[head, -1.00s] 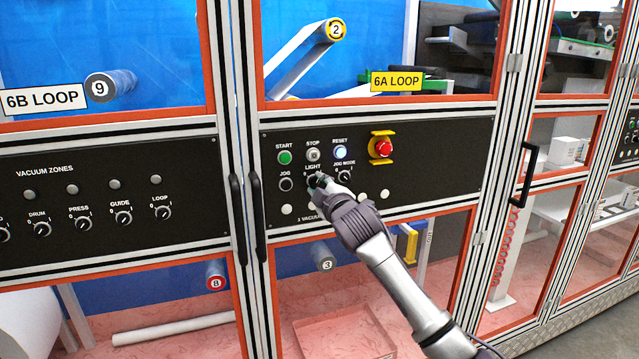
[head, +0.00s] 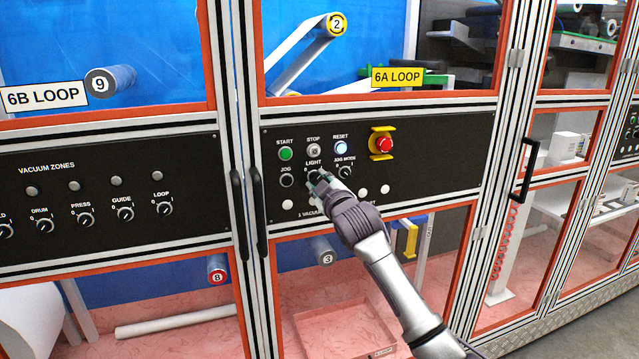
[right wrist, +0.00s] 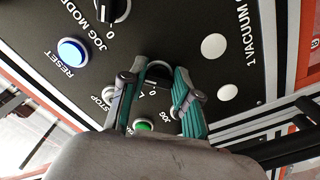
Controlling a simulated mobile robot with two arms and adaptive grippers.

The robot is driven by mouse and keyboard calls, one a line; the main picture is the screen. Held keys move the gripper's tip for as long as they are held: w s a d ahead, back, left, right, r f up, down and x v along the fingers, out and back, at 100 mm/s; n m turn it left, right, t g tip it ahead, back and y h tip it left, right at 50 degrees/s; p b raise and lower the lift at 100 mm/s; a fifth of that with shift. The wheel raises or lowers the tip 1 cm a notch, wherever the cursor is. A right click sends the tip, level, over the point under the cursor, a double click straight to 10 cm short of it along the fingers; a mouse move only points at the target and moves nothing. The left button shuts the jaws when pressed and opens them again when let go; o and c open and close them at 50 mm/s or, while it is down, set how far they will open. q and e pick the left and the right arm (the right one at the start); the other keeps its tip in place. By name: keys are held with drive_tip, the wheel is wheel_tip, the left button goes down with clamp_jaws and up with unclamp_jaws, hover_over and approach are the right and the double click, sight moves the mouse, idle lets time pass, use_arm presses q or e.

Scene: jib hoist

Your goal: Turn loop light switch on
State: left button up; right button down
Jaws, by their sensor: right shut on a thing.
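The light switch (right wrist: 158,72) is a black rotary knob under the LIGHT label on the dark panel (head: 440,168) below the 6A LOOP sign. My right gripper (head: 316,180) reaches it from the lower right and largely hides it in the head view. In the right wrist view, the green-sided fingers of the gripper (right wrist: 160,88) are on either side of the knob, shut on it. The knob's pointer direction is hard to make out. My left gripper is not in view.
Around the knob are the green START button (head: 286,154), STOP button (head: 313,151), lit blue RESET button (head: 341,148), JOG button (head: 287,180) and JOG MODE knob (head: 345,173). A red emergency stop (head: 384,145) with yellow guards sits to the right. Door handles (head: 262,215) stand out at left.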

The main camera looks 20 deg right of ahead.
drive_tip(key=c, duration=0.8)
unclamp_jaws()
drive_tip(key=shift+c, duration=0.2)
drive_tip(key=s, duration=1.2)
drive_tip(key=shift+d, duration=0.2)
drive_tip(key=shift+f, duration=0.1)
